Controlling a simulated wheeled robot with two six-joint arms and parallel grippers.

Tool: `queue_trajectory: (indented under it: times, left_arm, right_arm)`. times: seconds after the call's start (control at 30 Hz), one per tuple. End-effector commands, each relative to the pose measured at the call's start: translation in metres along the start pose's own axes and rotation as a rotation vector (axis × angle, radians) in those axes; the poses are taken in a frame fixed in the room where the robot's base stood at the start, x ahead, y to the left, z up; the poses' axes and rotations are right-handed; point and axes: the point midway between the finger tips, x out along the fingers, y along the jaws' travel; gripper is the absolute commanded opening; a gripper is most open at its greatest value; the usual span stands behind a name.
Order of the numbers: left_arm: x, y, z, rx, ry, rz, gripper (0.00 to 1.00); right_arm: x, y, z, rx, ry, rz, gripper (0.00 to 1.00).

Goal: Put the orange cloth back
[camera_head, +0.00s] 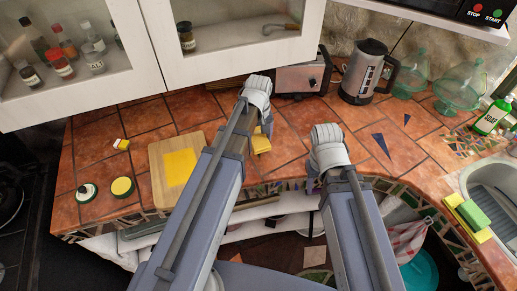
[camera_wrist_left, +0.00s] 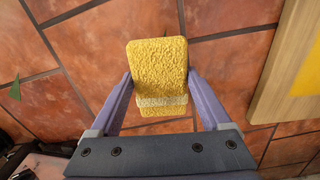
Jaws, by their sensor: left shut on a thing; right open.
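My left gripper (camera_wrist_left: 160,95) is shut on a yellow-orange, rough-textured piece that looks like the folded orange cloth (camera_wrist_left: 158,65). It stands up between the two fingers, over the tiled counter. In the head view, part of the cloth (camera_head: 261,144) shows beside my left gripper (camera_head: 266,128), right of the cutting board. The left fingers are mostly hidden there by my wrist. My right gripper (camera_head: 314,183) is open near the counter's front edge, mostly hidden by its own wrist, with nothing visible in it.
A wooden cutting board (camera_head: 160,192) with a flat yellow square (camera_head: 180,166) lies left. A toaster (camera_head: 303,77), kettle (camera_head: 366,72) and glass jars (camera_head: 459,88) stand behind. A green sponge (camera_head: 473,216) lies by the sink. Cabinets overhang the back.

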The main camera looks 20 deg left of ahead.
Motion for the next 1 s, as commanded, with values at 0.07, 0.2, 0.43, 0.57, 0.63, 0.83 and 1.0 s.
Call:
queue_trajectory:
  times: [0.07, 0.2, 0.43, 0.57, 0.63, 0.83, 1.0]
  left_arm:
    - [-0.001, 0.000, 0.000, 0.000, 0.000, 0.000, 0.29]
    - [0.009, 0.000, 0.000, 0.000, 0.000, 0.000, 0.29]
    - [0.036, 0.000, 0.000, 0.000, 0.000, 0.000, 0.29]
    - [0.037, 0.000, 0.000, 0.000, 0.000, 0.000, 0.29]
    - [0.036, 0.000, 0.000, 0.000, 0.000, 0.000, 0.29]
    - [0.039, 0.000, 0.000, 0.000, 0.000, 0.000, 0.29]
    - [0.039, 0.000, 0.000, 0.000, 0.000, 0.000, 0.93]
  right_arm:
    - [-0.001, 0.000, 0.000, 0.000, 0.000, 0.000, 0.50]
    - [0.009, -0.001, -0.001, 0.000, 0.000, 0.000, 0.50]
    - [0.036, -0.004, -0.002, 0.000, 0.000, 0.000, 0.50]
    - [0.037, -0.004, -0.002, 0.000, 0.000, 0.000, 0.50]
    - [0.036, -0.003, -0.002, 0.000, 0.000, 0.000, 0.50]
    - [0.038, -0.004, -0.002, 0.000, 0.000, 0.000, 0.50]
    - [0.039, -0.004, -0.002, 0.000, 0.000, 0.000, 0.50]
